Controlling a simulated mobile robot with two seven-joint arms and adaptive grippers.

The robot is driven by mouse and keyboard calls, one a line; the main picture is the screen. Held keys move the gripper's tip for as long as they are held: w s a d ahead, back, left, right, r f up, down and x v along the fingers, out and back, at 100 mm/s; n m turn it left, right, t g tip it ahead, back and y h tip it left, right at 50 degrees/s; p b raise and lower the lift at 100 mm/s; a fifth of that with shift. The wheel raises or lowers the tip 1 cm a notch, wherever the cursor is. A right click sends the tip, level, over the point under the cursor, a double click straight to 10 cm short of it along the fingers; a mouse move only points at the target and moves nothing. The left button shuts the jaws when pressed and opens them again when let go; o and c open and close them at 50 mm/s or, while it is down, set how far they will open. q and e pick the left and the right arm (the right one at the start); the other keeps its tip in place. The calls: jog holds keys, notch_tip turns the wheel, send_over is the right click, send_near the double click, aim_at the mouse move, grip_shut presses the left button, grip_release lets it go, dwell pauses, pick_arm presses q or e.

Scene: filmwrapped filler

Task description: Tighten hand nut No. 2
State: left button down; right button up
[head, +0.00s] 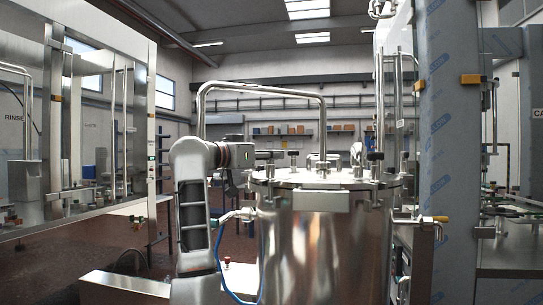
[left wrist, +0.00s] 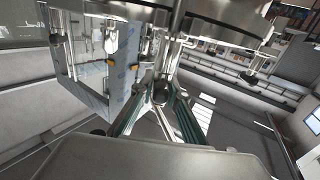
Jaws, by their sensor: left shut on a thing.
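A steel tank (head: 315,250) stands in the middle of the head view, with a round lid (head: 315,180) and several dark-topped hand nuts around its rim. One hand nut (head: 376,167) stands at the front right and another (head: 293,158) at the back. I cannot read any numbers on them. My left gripper (head: 262,158) reaches in at the lid's left edge. In the left wrist view, my left gripper (left wrist: 161,103) is shut on a dark round hand nut (left wrist: 162,90) between its fingers. My right gripper does not show clearly in either view.
A bent steel pipe (head: 265,87) arches over the lid. A blue hose (head: 232,291) hangs at the tank's left side. A blue-filmed column (head: 448,150) stands close on the right, and a glazed machine (head: 80,140) on the left. Shelves line the back wall.

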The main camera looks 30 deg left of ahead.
pick_arm(q)
jog(key=m+h, duration=0.1)
jog(key=h, duration=0.1)
jog(key=m+g+h, duration=0.1)
jog(key=shift+a+f+m+g+h, duration=0.2)
jog(key=shift+m+g+h, duration=0.1)
jog(key=shift+h, duration=0.1)
jog(key=shift+d+r+m+g+h, duration=0.1)
jog(key=shift+d+m+g+h, duration=0.05)
jog(key=shift+m+g+h, duration=0.85)
jog(key=shift+d+r+m+g+h, duration=0.1)
jog(key=shift+m+g+h, duration=0.7)
jog(key=shift+h, duration=0.4)
jog(key=shift+f, duration=0.1)
jog(key=c, duration=2)
grip_release()
jog(key=shift+d+r, duration=0.1)
jog(key=shift+r, duration=4.95)
